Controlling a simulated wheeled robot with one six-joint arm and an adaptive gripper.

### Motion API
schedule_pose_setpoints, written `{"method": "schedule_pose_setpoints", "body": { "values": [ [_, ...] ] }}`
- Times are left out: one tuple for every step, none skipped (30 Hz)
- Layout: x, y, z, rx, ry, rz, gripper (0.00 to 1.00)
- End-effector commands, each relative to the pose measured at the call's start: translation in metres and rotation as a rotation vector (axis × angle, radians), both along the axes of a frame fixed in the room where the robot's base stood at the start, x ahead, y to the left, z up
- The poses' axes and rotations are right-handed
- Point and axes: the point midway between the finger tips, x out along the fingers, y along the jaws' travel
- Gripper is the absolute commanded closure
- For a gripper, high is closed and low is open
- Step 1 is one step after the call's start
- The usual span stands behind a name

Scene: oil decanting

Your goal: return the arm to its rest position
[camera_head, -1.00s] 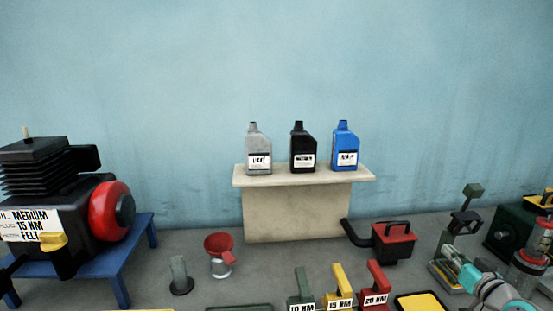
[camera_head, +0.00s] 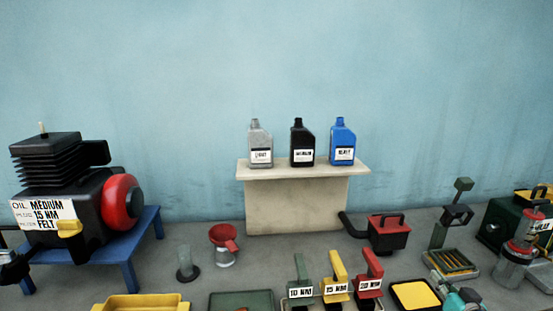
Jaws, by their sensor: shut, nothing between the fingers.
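Part of my arm (camera_head: 460,299), with teal caps, shows at the bottom edge on the right. The rest of the arm is cut off below the picture. My gripper is not in view. No held object can be seen.
Grey, black (camera_head: 302,146) and blue (camera_head: 342,144) bottles stand upright on a pale shelf (camera_head: 300,172). A black engine (camera_head: 85,192) sits on a blue stand at left. Red funnel cup (camera_head: 224,237), tagged tools (camera_head: 336,280), trays (camera_head: 243,297) and a lantern-like device (camera_head: 518,250) crowd the front and right.

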Motion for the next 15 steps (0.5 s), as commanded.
{"method": "schedule_pose_setpoints", "body": {
  "values": [
    [-0.005, 0.008, -0.011, 0.007, 0.007, -0.003, 1.0],
    [-0.008, 0.012, -0.017, 0.009, 0.01, -0.007, 1.0],
    [-0.012, 0.018, -0.026, 0.013, 0.015, -0.012, 1.0],
    [-0.016, 0.023, -0.032, 0.015, 0.019, -0.016, 1.0],
    [-0.021, 0.028, -0.04, 0.02, 0.024, -0.021, 1.0],
    [-0.028, 0.036, -0.05, 0.024, 0.03, -0.028, 1.0],
    [-0.033, 0.043, -0.059, 0.027, 0.034, -0.032, 1.0],
    [-0.04, 0.05, -0.068, 0.031, 0.041, -0.038, 1.0],
    [-0.049, 0.059, -0.079, 0.032, 0.049, -0.046, 1.0],
    [-0.056, 0.066, -0.087, 0.036, 0.052, -0.05, 1.0],
    [-0.064, 0.073, -0.095, 0.038, 0.059, -0.055, 1.0],
    [-0.074, 0.082, -0.104, 0.039, 0.064, -0.063, 1.0],
    [-0.082, 0.089, -0.112, 0.039, 0.07, -0.067, 1.0],
    [-0.09, 0.095, -0.119, 0.04, 0.075, -0.071, 1.0],
    [-0.101, 0.103, -0.127, 0.04, 0.08, -0.077, 1.0]
  ]
}}
